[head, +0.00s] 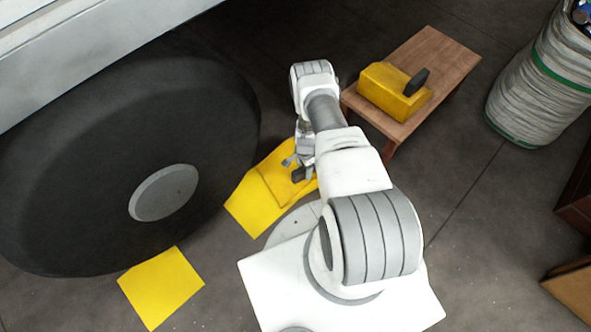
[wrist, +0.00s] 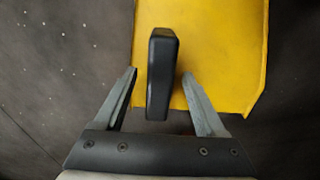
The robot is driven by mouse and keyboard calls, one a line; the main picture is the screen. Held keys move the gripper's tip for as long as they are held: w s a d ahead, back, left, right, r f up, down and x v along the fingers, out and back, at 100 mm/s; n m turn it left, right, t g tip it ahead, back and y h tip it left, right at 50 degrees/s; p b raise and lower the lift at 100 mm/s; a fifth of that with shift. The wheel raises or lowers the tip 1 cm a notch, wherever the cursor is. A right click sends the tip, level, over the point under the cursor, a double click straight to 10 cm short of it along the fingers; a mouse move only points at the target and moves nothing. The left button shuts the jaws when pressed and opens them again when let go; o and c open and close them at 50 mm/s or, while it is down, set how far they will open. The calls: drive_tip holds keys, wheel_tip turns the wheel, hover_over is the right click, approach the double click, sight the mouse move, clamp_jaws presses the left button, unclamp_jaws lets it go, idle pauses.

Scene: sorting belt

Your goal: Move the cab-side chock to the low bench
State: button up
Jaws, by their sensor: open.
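A yellow chock (head: 279,172) with a black handle (head: 299,174) is on the floor beside the big wheel, partly hidden by my arm. In the wrist view its yellow body (wrist: 225,50) and handle (wrist: 162,60) show close up. My gripper (head: 296,164) is over this chock. Its fingers (wrist: 159,74) are open, one on each side of the handle, with gaps visible. A second yellow chock (head: 385,90) with a black handle lies on the low wooden bench (head: 438,60). I cannot tell which chock is the cab-side one.
The large dark wheel (head: 90,150) of a white vehicle (head: 80,40) fills the left. A bare yellow floor patch (head: 160,287) lies in front of it, and another (head: 250,208) by the floor chock. A round woven bin (head: 535,95) stands right of the bench.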

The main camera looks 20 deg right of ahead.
drive_tip(key=shift+f, duration=0.25)
clamp_jaws()
idle(0.5)
drive_tip(key=shift+w+r, duration=0.1)
idle(0.9)
